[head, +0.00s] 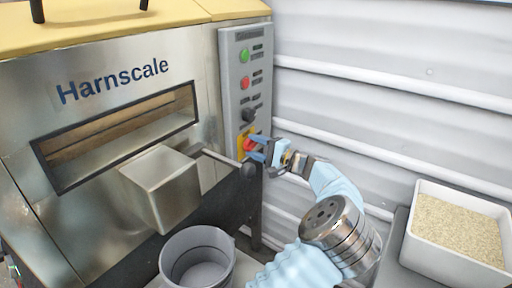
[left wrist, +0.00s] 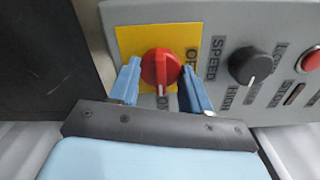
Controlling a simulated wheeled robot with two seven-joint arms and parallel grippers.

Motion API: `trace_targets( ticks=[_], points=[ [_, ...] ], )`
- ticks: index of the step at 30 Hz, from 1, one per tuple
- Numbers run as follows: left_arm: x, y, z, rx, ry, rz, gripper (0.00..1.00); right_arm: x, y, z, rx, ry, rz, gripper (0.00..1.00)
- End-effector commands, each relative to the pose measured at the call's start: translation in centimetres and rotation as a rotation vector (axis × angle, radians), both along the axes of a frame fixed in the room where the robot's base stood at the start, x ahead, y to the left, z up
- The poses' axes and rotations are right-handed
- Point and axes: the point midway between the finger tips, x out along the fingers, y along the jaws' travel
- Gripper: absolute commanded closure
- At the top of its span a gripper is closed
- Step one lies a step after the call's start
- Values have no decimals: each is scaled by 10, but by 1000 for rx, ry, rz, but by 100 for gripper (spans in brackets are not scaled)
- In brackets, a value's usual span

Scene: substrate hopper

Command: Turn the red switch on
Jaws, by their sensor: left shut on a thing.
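The red switch (head: 248,145) is a round knob on a yellow plate, low on the grey control panel (head: 233,72) of the steel machine. In the left wrist view the red switch (left wrist: 160,67) shows from close up, with OFF lettering on the right of its plate and partly hidden ON lettering below it. My left gripper (head: 256,148) reaches the knob from the right. In the left wrist view its blue fingers (left wrist: 160,78) stand on both sides of the knob and are shut on it. My right gripper is not in view.
A black SPEED dial (left wrist: 250,65) sits beside the yellow plate, with red (head: 244,83) and green (head: 243,56) buttons further up the panel. A steel chute (head: 163,188) juts out above a grey bucket (head: 197,262). A white bin of grain (head: 456,232) stands at right.

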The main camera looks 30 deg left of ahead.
Motion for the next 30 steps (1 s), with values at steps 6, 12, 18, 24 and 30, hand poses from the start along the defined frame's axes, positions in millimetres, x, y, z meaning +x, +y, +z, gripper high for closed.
trace_targets(
  ticks=[6, 12, 18, 24, 30],
  points=[
    [1, -1, -1, -1, 5, -4, 83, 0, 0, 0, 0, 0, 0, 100],
    [1, -1, -1, -1, 5, -4, 43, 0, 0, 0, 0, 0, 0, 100],
    [0, -1, 0, 0, 3, -2, 27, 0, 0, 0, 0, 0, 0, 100],
    [0, -1, 0, 0, 3, -1, 27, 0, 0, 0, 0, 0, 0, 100],
    [-1, -27, -2, -1, 2, -5, 27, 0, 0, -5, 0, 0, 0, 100]
  ],
)
